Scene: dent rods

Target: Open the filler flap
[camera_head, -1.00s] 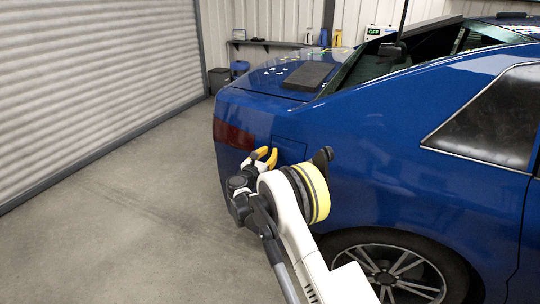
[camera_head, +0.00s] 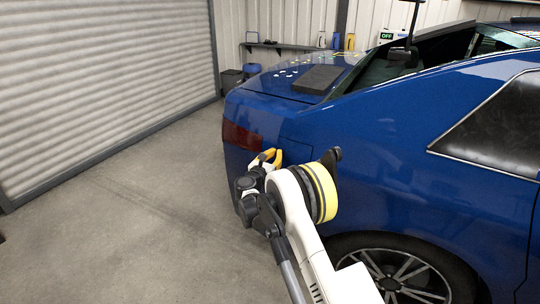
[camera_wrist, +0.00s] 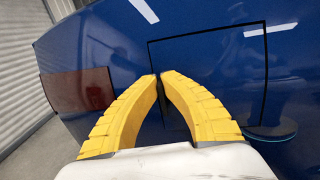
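The filler flap (camera_wrist: 225,70) is a dark-outlined square in the blue panel. It looks level with the panel around it. It also shows in the head view (camera_head: 296,150), right of the tail light, partly behind my gripper. My gripper (camera_head: 273,154) has yellow fingers pointing at the car. In the wrist view its fingertips (camera_wrist: 160,75) are close together with a narrow gap, overlapping the flap's left edge.
The blue car (camera_head: 390,120) fills the right side, with a red tail light (camera_head: 242,137) at its rear corner and a rear wheel (camera_head: 400,275) below. A roller door (camera_head: 100,90) stands at the left. The concrete floor (camera_head: 130,210) between them is clear.

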